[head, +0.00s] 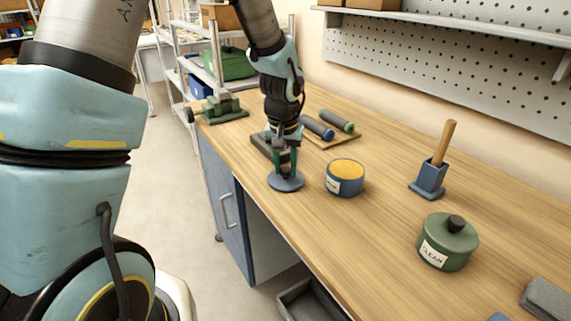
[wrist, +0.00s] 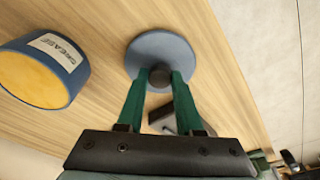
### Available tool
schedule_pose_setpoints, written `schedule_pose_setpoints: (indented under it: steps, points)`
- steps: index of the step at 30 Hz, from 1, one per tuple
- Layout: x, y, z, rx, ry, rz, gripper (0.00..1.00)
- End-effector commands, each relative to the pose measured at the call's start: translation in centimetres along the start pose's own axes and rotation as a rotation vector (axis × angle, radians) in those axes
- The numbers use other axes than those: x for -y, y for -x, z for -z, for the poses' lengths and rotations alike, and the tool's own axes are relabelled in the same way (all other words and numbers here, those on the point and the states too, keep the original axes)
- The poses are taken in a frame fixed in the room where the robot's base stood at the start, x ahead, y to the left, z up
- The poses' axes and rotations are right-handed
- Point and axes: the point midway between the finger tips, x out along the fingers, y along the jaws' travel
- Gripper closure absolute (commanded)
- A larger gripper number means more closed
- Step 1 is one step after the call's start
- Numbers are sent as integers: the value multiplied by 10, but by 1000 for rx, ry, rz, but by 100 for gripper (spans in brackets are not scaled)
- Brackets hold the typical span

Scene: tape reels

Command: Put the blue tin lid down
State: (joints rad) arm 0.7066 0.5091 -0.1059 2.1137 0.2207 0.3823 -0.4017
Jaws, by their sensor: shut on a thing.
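The blue tin lid (head: 286,181) is a flat blue-grey disc with a dark knob, near the bench's front edge. It also shows in the wrist view (wrist: 162,50). My gripper (head: 287,168) is shut on the lid's knob, with the green fingers (wrist: 160,80) on either side of it. I cannot tell whether the lid touches the bench top. The open blue tin (head: 345,180), labelled "GREASE" in the wrist view (wrist: 45,70) and filled with yellow grease, stands just right of the lid in the head view.
A green lidded tin (head: 447,246) and a blue holder with a wooden handle (head: 430,178) stand further right. Two rollers (head: 318,128) lie on a board behind my gripper. A vise (head: 220,108) is at the far end. Bare wooden bench top (head: 370,235) lies right of the lid.

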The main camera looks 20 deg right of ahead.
Motion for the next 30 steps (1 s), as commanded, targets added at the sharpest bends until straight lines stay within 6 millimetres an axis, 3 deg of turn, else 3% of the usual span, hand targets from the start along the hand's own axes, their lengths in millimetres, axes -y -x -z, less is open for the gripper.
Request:
schedule_pose_setpoints:
  steps: [9,10,17,25,30]
  points:
    - [0,-4,0,0,0,0,100]
    - [0,-3,0,-1,0,0,63]
    - [0,-2,0,0,0,0,37]
    - [0,-2,0,-1,0,0,35]
    - [0,11,2,-5,0,-1,35]
